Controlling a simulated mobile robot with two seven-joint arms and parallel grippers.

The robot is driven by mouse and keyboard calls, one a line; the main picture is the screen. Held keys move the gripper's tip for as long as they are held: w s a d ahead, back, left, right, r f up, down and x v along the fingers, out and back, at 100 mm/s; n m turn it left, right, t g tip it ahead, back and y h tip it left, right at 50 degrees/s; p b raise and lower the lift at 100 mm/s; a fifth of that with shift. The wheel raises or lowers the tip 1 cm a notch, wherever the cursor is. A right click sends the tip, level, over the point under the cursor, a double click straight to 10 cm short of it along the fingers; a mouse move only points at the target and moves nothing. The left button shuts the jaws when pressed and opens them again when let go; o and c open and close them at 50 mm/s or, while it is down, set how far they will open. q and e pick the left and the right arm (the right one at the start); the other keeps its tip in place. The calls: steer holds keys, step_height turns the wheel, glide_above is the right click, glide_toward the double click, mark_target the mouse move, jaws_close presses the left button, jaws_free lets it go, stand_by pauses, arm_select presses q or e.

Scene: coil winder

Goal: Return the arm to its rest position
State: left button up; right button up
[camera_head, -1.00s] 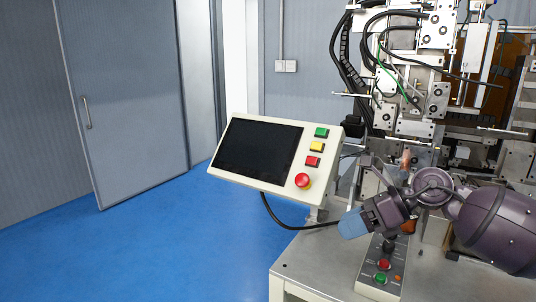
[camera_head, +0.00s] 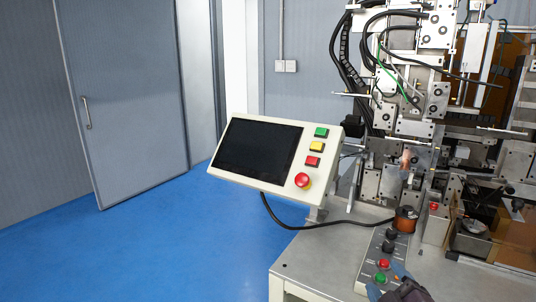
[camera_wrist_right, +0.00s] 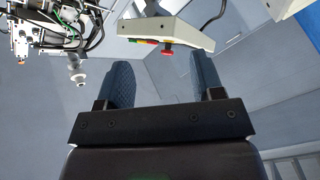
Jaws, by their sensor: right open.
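My right gripper (camera_head: 386,284) shows at the bottom edge of the head view, low in front of the button box. Most of that arm is out of the picture. In the right wrist view its two blue-grey fingers (camera_wrist_right: 160,82) stand wide apart with nothing between them. The coil winder (camera_head: 420,110) fills the right side of the head view and also shows at the upper left of the right wrist view (camera_wrist_right: 52,28). My left gripper is not in view.
A control panel (camera_head: 258,150) with a dark screen and coloured buttons stands left of the winder. A button box (camera_head: 371,262) lies on the grey table (camera_head: 310,262), with a copper-coloured spool (camera_head: 405,219) behind it. Blue floor (camera_head: 190,245) is open at the left.

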steer(key=s+d+f+m+g+h, duration=0.1)
steer(key=s+f+m+g, duration=0.35)
steer(key=s, duration=0.35)
steer(key=s+d+f+m+g, duration=0.25)
steer(key=s+f+g, duration=0.3)
steer(key=s, duration=0.35)
steer(key=s+d+f+m+g+h, duration=0.1)
steer(key=s+f+m+g, duration=0.3)
steer(key=s+f, duration=0.3)
arm_select(q)
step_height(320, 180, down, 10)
steer(key=b, duration=1)
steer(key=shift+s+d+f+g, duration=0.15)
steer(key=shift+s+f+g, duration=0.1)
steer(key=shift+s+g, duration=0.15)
arm_select(e)
steer(key=w+f+t, duration=0.3)
steer(key=f, duration=0.7)
steer(key=w+f+t, duration=0.2)
steer(key=f+t, duration=0.2)
steer(key=f, duration=0.6)
steer(key=shift+w+a+n+y, duration=0.25)
steer(key=shift+w+n+y, duration=0.05)
steer(key=shift+w+y, duration=0.1)
